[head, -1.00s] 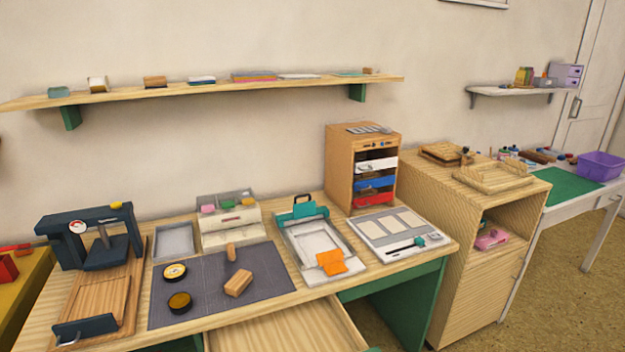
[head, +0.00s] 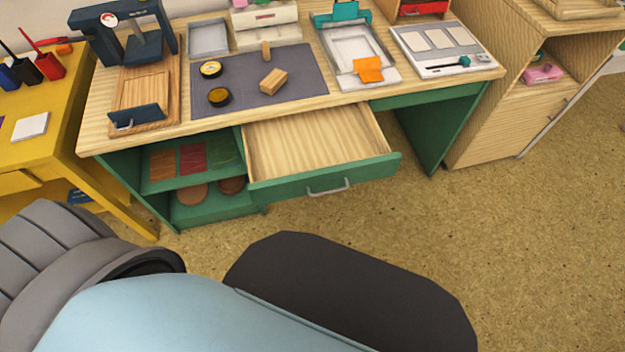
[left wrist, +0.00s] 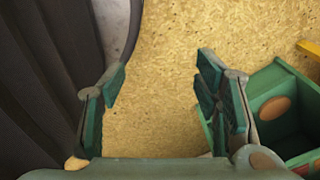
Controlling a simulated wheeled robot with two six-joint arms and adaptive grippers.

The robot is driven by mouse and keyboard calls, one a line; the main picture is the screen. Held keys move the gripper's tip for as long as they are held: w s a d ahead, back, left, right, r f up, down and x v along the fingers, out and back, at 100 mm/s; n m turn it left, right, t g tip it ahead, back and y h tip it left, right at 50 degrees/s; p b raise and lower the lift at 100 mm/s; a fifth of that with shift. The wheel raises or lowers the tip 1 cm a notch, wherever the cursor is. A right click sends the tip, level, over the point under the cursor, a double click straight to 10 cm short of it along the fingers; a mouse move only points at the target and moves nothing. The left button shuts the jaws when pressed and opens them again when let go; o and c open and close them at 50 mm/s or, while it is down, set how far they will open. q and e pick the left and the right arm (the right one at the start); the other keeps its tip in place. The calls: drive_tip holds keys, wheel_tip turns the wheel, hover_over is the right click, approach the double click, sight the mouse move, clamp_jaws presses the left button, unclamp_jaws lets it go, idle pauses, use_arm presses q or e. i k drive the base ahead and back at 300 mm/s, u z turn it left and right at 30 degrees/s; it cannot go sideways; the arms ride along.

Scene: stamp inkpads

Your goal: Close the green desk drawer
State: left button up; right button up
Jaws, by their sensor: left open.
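The green desk drawer (head: 370,172) is pulled well out from under the desk top in the head view. Its pale wooden inside looks empty. A grey handle (head: 328,188) is on its green front. My left gripper (left wrist: 160,72) is open and empty in the left wrist view, with bare floor between its fingers. Part of the desk's green side shelf (left wrist: 262,82) shows beyond the right finger. The drawer is not visible in that view. The left gripper's fingers do not show in the head view, and my right gripper is in neither view.
The wooden desk top (head: 215,120) holds a press (head: 125,35), a dark mat (head: 300,75), ink tins and a wooden block. Open shelves (head: 215,208) lie left of the drawer. A yellow table (head: 60,135) stands at the left. The floor (head: 530,250) at the right is clear.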

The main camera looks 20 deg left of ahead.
sight(309, 154)
drive_tip(key=u, duration=1.9)
drive_tip(key=k, duration=0.5)
drive_tip(key=z, duration=2.5)
